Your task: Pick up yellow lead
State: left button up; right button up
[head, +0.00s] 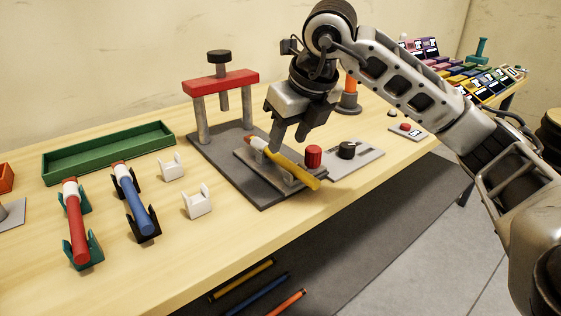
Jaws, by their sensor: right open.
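The yellow lead (298,171) is a yellow rod with a white band and a brown-orange tip at its upper left end. It lies on a grey fixture block on the dark base plate (217,157) of the press, pointing down to the right. My right gripper (287,143) is above the lead, pointing down, with its jaws open around or just over its upper left part. Whether the fingers touch the lead cannot be told. My left gripper is not in view.
A red-topped press (221,84) stands behind the fixture. A red lead (74,225) and a blue lead (134,205) rest in holders to the left, near two white empty holders (197,202). A green tray (109,152) lies behind. A panel with a black knob (349,152) is right.

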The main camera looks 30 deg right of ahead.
aim_at(281, 156)
jog(key=shift+w+d+x, duration=0.1)
jog(key=shift+d+x, duration=0.05)
jog(key=shift+x, duration=1.25)
jog(key=shift+w+d+x, duration=0.1)
jog(key=shift+d+x, duration=0.05)
jog(key=shift+x, duration=1.2)
jog(key=shift+r, duration=0.15)
grip_shut()
